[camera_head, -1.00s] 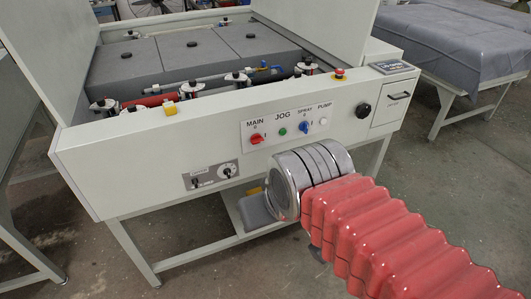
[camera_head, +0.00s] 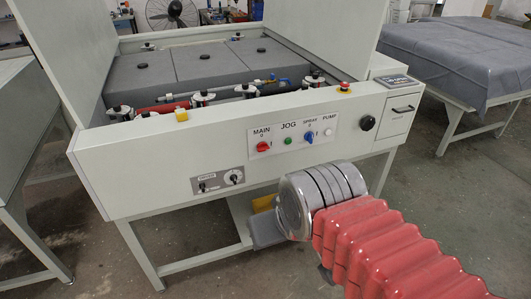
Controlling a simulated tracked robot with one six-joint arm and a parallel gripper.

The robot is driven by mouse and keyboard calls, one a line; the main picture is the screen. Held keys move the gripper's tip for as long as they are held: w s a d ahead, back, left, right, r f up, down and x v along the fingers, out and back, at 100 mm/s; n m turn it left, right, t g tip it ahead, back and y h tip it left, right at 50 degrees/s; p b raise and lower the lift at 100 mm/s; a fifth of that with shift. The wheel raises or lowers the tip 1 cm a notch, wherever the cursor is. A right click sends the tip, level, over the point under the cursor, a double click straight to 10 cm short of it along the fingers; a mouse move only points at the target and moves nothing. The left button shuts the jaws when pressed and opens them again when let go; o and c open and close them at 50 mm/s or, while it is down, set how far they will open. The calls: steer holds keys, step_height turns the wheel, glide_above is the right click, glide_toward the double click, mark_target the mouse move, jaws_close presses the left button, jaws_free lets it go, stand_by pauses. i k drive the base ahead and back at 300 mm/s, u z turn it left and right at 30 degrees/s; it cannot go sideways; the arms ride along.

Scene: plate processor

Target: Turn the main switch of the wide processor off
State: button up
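The wide processor (camera_head: 110,165) is a light grey machine with a long front panel. Its main switch (camera_head: 264,147) is a red rotary knob under the label MAIN, on a white control plate left of the JOG button. The knob is too small to tell its exact position. My arm comes in from the lower right, with a red ribbed sleeve and a silver round wrist section below and right of the control plate. The wrist appears apart from the switch. No gripper fingers show.
On the plate are a green JOG button (camera_head: 288,141), a blue SPRAY knob (camera_head: 310,137) and a white PUMP button (camera_head: 328,132). A red emergency button (camera_head: 345,87) sits on top. A cloth-covered table (camera_head: 460,55) stands right. Floor between is clear.

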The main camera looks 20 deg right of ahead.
mark_target(262, 146)
steer(key=u, duration=0.65)
steer(key=i, duration=0.5)
steer(key=u, duration=0.35)
